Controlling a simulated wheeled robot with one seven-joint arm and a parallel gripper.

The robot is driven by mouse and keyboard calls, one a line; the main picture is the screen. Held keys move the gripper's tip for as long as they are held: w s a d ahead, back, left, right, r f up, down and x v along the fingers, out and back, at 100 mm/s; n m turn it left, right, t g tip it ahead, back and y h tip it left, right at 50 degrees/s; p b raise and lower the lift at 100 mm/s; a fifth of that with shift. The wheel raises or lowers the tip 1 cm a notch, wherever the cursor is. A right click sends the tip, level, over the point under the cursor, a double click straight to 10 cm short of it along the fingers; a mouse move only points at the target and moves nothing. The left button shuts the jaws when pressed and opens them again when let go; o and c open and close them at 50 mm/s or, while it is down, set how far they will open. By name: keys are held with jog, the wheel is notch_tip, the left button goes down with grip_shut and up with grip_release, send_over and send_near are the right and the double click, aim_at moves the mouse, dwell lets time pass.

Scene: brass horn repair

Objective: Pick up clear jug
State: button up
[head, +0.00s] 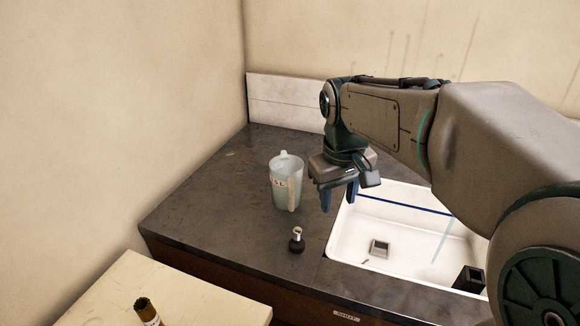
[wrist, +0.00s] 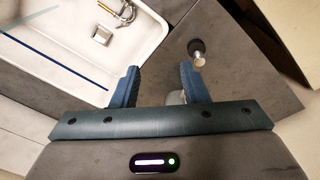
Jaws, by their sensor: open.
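The clear jug (head: 286,180) stands upright on the dark worktop, left of the white sink. It is translucent, with a lid-like top, a pale label and a handle toward the lower right. My gripper (head: 338,197) is open and empty, just right of the jug and above the worktop by the sink's left edge. In the wrist view the blue fingers of my gripper (wrist: 159,75) are spread apart. A small pale, clear patch shows between them near the right finger; I cannot tell whether it is the jug.
A small dark item with a metal top (head: 297,241) stands in front of the jug. The white sink (head: 345,232) holds a small square grey piece (head: 379,248) and a black block (head: 469,279). A cream table (head: 190,300) is at front left. Worktop left of the jug is clear.

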aim_at(292, 193)
jog(key=w+a+r+n+g, duration=0.15)
jog(key=w+a+n, duration=0.25)
jog(key=w+a, duration=0.55)
jog(key=shift+w+d+f+b, duration=0.15)
jog(key=shift+w+f, duration=0.25)
jog(key=shift+f, duration=1.8)
jog(key=shift+w+d+f+b, duration=0.15)
jog(key=shift+w+f, duration=0.2)
jog(key=shift+f, duration=1.9)
jog(key=shift+w+f+b, duration=0.15)
jog(key=shift+w+f, duration=0.25)
jog(key=shift+f, duration=1.8)
grip_shut()
